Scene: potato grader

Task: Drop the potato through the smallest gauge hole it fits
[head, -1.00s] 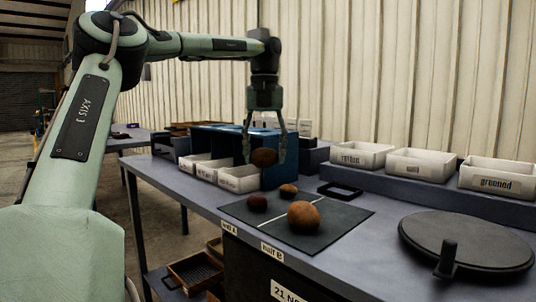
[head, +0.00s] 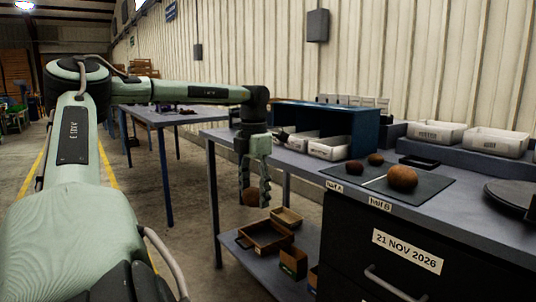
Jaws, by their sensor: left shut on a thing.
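My left gripper (head: 254,196) points down in front of the table's left end, with its fingers shut on a brown potato (head: 250,197). The potato is partly hidden by the fingers and hangs below tabletop height, above the lower shelf. Three other potatoes lie on the dark mat: a large one (head: 402,178), a small one (head: 376,159) and another small one (head: 354,167). A small black frame (head: 419,161) lies flat behind the mat; I cannot tell whether it is a gauge. No gauge hole is clearly visible. My right gripper is out of view.
The grey table (head: 300,163) carries a blue open box (head: 360,125) with white bins (head: 329,149) before it. Wooden trays (head: 265,236) sit on the lower shelf. The mat (head: 440,183) is at right, beside a dark round disc (head: 512,196). Floor at left is open.

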